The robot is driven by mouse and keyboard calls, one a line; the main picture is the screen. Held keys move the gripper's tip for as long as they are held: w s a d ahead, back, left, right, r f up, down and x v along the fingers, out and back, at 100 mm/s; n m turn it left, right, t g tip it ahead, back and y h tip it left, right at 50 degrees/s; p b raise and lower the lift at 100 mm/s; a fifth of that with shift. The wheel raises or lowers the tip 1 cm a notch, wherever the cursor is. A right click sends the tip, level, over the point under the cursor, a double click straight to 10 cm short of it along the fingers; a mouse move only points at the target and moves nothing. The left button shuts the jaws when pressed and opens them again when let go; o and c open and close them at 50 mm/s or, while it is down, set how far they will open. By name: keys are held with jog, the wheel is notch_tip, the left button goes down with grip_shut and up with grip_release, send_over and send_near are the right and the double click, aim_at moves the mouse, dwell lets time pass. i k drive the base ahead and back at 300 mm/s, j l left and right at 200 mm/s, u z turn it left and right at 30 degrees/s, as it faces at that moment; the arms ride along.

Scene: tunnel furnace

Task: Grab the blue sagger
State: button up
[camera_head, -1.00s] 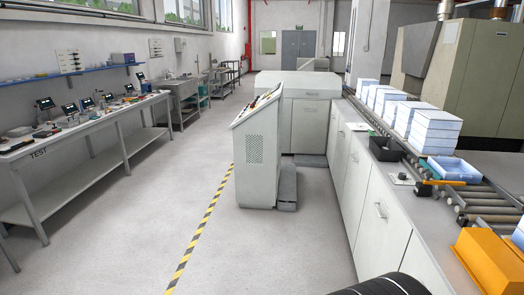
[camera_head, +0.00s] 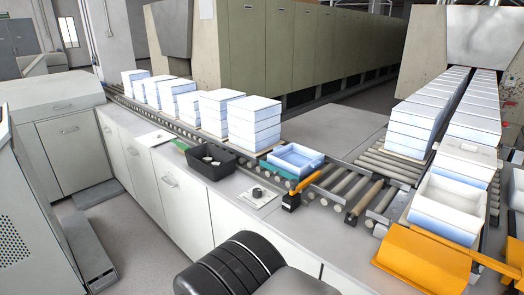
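A blue sagger (camera_head: 295,159), an open, shallow square tray, sits on the roller conveyor (camera_head: 345,185) right of the picture's middle. It is lighter inside and looks empty. It stands alone, just right of a stack of pale blue-white saggers (camera_head: 254,124). My gripper is not in view. A dark ribbed part of my arm shows at the bottom middle, apart from the sagger and nearer to me.
A black bin (camera_head: 211,162) with small items stands on the grey counter (camera_head: 225,205), left of the sagger. An orange-black device (camera_head: 291,200) sits in front of it. An orange pusher (camera_head: 425,258) and white sagger stacks (camera_head: 418,120) are at right.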

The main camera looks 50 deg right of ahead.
aim_at(299, 159)
jog(key=i+z, duration=0.15)
jog(key=i, duration=0.45)
jog(key=i+j+z, duration=0.2)
jog(key=i, duration=0.4)
jog(key=i+j+z, duration=0.15)
jog(key=i, duration=0.45)
jog(key=i+l+z, duration=0.15)
jog(key=z, duration=0.25)
jog(key=i+z, duration=0.15)
jog(key=z, duration=0.3)
jog(key=i+z, duration=0.15)
jog(key=z, duration=0.25)
jog(key=i+z, duration=0.2)
jog(key=z, duration=0.2)
jog(key=i+z, duration=0.15)
jog(key=z, duration=0.3)
jog(key=i+j+z, duration=0.15)
jog(key=z, duration=0.25)
